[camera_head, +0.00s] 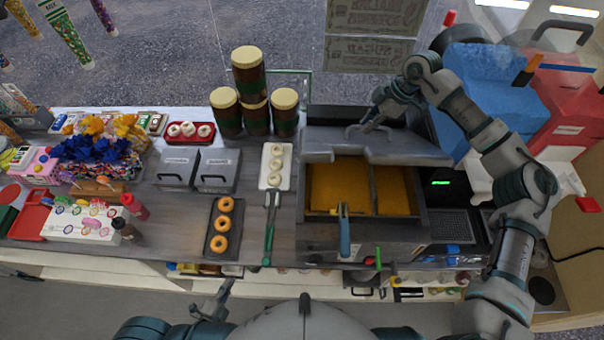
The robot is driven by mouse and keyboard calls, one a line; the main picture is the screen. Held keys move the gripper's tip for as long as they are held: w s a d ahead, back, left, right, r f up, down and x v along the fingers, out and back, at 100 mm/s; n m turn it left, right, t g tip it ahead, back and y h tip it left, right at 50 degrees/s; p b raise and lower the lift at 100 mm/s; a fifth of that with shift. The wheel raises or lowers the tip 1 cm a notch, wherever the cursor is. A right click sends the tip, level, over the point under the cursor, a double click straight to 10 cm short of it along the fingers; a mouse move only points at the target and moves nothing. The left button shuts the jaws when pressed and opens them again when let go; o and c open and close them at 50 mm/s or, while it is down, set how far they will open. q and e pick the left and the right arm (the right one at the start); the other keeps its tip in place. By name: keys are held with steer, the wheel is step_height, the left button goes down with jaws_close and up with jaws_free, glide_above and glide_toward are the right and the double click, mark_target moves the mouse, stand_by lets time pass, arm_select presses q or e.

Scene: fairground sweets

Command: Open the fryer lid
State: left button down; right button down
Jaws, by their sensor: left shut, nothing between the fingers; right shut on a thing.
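The fryer (322,232) stands right of centre on the counter, with two compartments of yellow oil in view. Its grey lid (420,150) is raised at the back of the fryer, tilted, leaving most of the oil uncovered. My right gripper (371,122) is at the lid's handle (352,130) and shut on it; the arm comes in from the right. The fingertips are small, and the exact grip is hard to see. My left gripper (224,290) is shut and empty, low in front of the counter, away from the fryer.
A blue-handled tool (344,235) stands at the fryer's front. Tongs (270,225) and a doughnut tray (209,243) lie to its left. Brown jars (248,73) stand behind. Blue (490,85) and red (568,108) machines stand at the right, close to my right arm.

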steer(key=shift+w+d+f, duration=0.1)
steer(key=shift+d+f, duration=0.1)
steer(key=shift+f, duration=0.1)
arm_select(q)
steer(key=w+d+r+m+h, duration=0.5)
steer(key=d+r+m, duration=0.2)
steer(key=r, duration=0.7)
steer(key=w+d+r+m+g+h, duration=0.1)
steer(key=w+d+r+m+h, duration=0.5)
steer(key=r, duration=0.9)
steer(key=w+d+r+m+g+h, duration=0.1)
steer(key=w+d+r+m+h, duration=0.4)
steer(key=d+r+m, duration=0.3)
steer(key=shift+w+d+r, duration=0.3)
steer(key=shift+d+r, duration=1.55)
steer(key=shift+r, duration=1.9)
